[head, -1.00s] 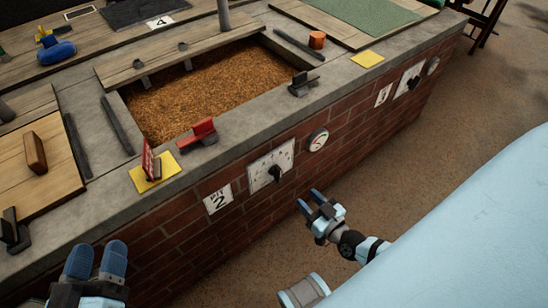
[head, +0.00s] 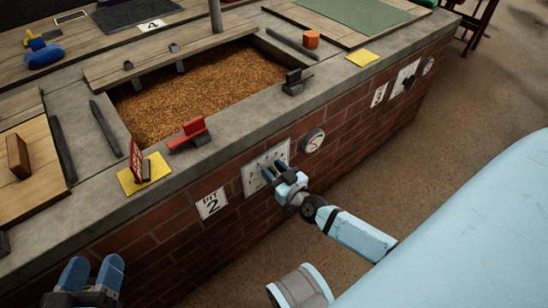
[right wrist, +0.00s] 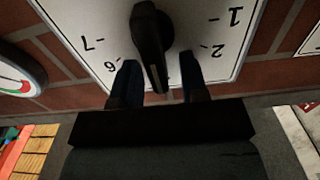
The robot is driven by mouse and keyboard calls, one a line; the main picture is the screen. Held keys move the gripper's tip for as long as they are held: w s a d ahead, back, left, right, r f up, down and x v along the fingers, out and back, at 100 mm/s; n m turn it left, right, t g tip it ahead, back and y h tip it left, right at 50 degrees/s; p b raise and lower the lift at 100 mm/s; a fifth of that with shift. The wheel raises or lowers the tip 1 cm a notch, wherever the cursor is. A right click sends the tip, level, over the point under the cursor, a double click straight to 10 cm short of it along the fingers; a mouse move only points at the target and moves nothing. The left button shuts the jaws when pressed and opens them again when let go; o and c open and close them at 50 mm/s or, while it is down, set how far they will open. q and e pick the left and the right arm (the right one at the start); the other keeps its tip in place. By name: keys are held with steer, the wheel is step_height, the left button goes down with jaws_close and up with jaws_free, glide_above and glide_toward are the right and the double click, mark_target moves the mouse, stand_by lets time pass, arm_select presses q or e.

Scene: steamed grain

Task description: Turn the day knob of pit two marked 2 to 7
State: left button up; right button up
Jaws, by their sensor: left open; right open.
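The day knob (right wrist: 150,35) of pit two is a black bar knob on a white dial plate (right wrist: 215,25). In the right wrist view the plate's numerals appear upside down, with 1, 2, 6 and 7 readable. I cannot tell which number the knob points to. In the head view the plate (head: 251,181) is on the brick wall beside the "PIT 2" sign (head: 212,203), and my gripper hides the knob. My right gripper (head: 274,169) is open, its blue fingers on either side of the knob; contact is unclear. My left gripper (head: 96,272) is open and empty at lower left.
A round gauge (head: 314,140) is right of the plate, with another dial plate (head: 405,79) further along. Above, a pit of grain (head: 195,90) is set in the concrete top, with a red clamp-like piece (head: 190,134) and yellow card (head: 130,181) on its edge.

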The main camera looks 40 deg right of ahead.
steer(key=shift+c, duration=0.2)
jaws_close()
